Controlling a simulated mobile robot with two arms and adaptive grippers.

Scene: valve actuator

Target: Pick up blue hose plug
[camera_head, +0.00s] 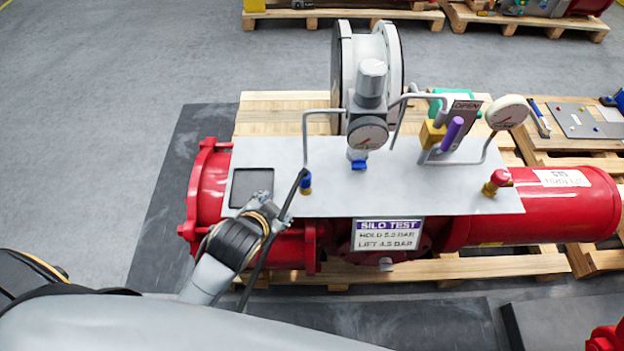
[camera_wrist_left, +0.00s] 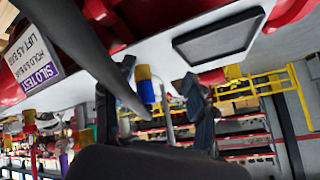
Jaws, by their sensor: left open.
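The blue hose plug (camera_head: 305,182) sits on a brass fitting at the left end of the bent grey pipe, above the grey panel. In the left wrist view the blue hose plug (camera_wrist_left: 146,92) shows with the brass fitting (camera_wrist_left: 142,72) above it in the picture. My left gripper (camera_head: 281,190) is over the left part of the panel, just left of the plug. In the wrist view its two dark fingers (camera_wrist_left: 156,84) stand apart, with the plug seen between them, nearer the left finger. I cannot tell the depth between plug and fingers. My right gripper is not in view.
A regulator with a gauge (camera_head: 367,134) and the bent pipe stand right of the plug. A purple handle (camera_head: 452,134), a second gauge (camera_head: 507,112) and a red knob (camera_head: 501,177) stand farther right. A dark square (camera_head: 252,186) lies on the panel's left end.

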